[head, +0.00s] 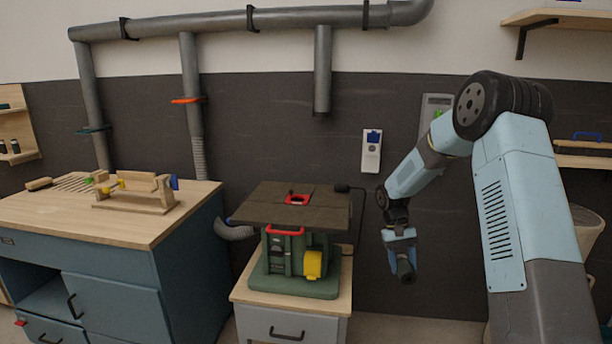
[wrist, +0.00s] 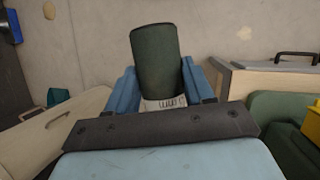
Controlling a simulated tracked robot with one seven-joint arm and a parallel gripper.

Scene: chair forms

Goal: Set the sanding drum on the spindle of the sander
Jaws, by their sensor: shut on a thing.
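The sander (head: 290,262) has a green body, a dark flat top and a red ring (head: 297,199) set in that top. It stands on a small cabinet. The spindle is too small to make out in the ring. My gripper (head: 402,255) hangs to the right of the sander, apart from it, pointing down and lower than the sander's top. In the wrist view my gripper's blue fingers are shut on the sanding drum (wrist: 155,58), a dark green cylinder with a pale printed band at its near end. The drum's far end projects past the fingers.
A small cabinet (head: 291,322) with a wooden top carries the sander. A teal workbench (head: 110,290) with a wooden jig (head: 135,194) stands at left. Grey pipes (head: 323,70) run along the wall, one ending above the sander. A pale bin (head: 585,228) stands at far right.

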